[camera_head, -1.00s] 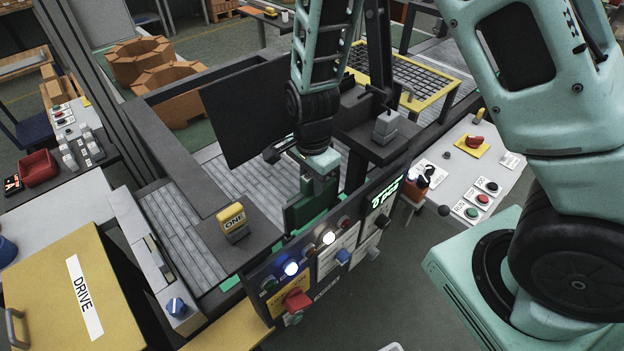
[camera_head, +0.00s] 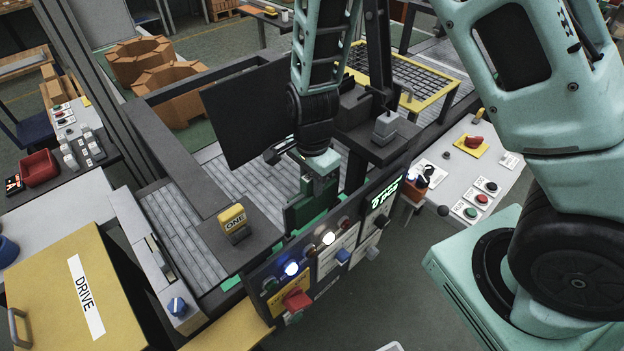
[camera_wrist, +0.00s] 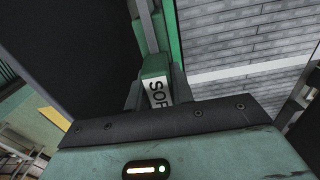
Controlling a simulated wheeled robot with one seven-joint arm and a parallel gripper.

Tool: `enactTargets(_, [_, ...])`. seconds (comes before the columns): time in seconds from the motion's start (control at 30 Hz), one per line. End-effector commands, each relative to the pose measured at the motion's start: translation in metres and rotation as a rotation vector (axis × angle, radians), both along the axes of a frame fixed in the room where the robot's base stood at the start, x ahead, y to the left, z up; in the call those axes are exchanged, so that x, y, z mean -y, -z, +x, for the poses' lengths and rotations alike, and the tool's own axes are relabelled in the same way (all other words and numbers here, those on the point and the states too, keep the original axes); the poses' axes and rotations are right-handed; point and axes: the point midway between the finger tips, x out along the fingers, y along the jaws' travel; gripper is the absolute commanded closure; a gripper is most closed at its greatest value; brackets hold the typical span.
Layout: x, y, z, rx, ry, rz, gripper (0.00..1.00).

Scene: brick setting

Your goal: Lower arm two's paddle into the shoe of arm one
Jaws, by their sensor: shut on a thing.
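My gripper (camera_head: 318,178) points down over the inner side of the control panel, right of the yellow ONE block (camera_head: 233,219). It is shut on a green piece (camera_wrist: 155,68) with a white label reading "SOR", cut off by my gripper's edge. In the head view a dark green plate (camera_head: 300,213), apparently the paddle, hangs below my gripper and stands upright behind the panel. Its lower edge is hidden by the panel, so I cannot tell whether it is in a shoe. The ONE block stands on a dark grey arm (camera_head: 205,232) across the grey slatted bed.
The control panel (camera_head: 318,262) with lit buttons and a red knob stands in front. A large black board (camera_head: 245,115) rises left of my gripper. A dark post (camera_head: 378,50) and a grey block (camera_head: 385,127) stand close on the right. The slatted bed (camera_head: 185,235) is bare at left.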

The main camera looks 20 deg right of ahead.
Motion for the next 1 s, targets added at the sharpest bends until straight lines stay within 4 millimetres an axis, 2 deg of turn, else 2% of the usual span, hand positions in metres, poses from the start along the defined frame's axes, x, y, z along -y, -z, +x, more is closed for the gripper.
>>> enactTargets(1.0, [0.0, 0.018, 0.0, 0.001, -0.001, 0.0, 1.0])
